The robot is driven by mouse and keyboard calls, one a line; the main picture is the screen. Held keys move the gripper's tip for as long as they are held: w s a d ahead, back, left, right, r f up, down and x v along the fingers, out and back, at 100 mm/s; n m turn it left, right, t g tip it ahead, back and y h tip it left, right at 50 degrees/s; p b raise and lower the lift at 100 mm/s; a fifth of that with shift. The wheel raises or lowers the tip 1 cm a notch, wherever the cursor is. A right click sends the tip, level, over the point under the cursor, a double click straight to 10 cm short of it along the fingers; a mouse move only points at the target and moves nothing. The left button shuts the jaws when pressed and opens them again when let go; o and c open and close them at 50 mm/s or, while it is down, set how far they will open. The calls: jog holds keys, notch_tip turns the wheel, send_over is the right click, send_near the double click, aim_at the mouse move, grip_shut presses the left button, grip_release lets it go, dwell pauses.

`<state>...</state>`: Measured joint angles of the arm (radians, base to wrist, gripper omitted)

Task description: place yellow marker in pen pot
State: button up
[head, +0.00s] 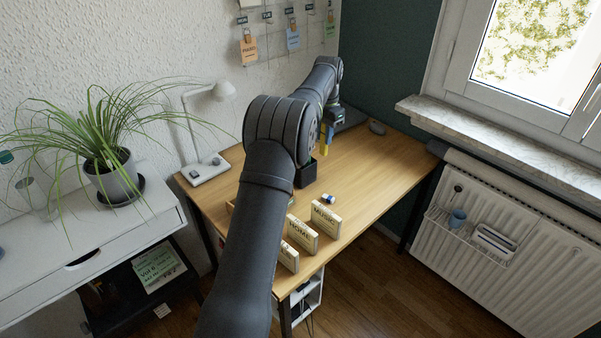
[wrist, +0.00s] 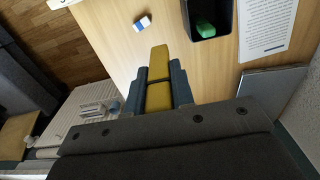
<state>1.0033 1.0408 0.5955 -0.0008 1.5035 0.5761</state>
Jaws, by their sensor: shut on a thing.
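My gripper (wrist: 158,92) is shut on the yellow marker (wrist: 159,62), which sticks out beyond the fingertips. In the head view the yellow marker (head: 324,148) hangs roughly upright below my gripper (head: 328,126), over the back part of the desk. The dark pen pot (head: 307,174) stands on the desk, partly hidden by my arm, just left of and below the marker. In the wrist view the pen pot (wrist: 193,29) is up and right of the marker's end, apart from it. A green thing (wrist: 205,30) is inside the pot.
A small blue and white item (head: 328,198) lies on the desk (head: 365,165), near several lettered blocks (head: 302,235). The wrist view shows a printed sheet (wrist: 265,25) and a grey flat object (wrist: 270,90) beyond the pot. A lamp (head: 205,170) stands at the left.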

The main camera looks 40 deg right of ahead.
jog(key=w+a+f, duration=0.2)
jog(key=w+f, duration=0.8)
jog(key=w, duration=0.1)
jog(key=shift+f, duration=0.4)
jog(key=shift+f, duration=0.55)
jog(key=o, duration=0.9)
jog(key=shift+o, duration=0.2)
notch_tip(320, 180, up, 13)
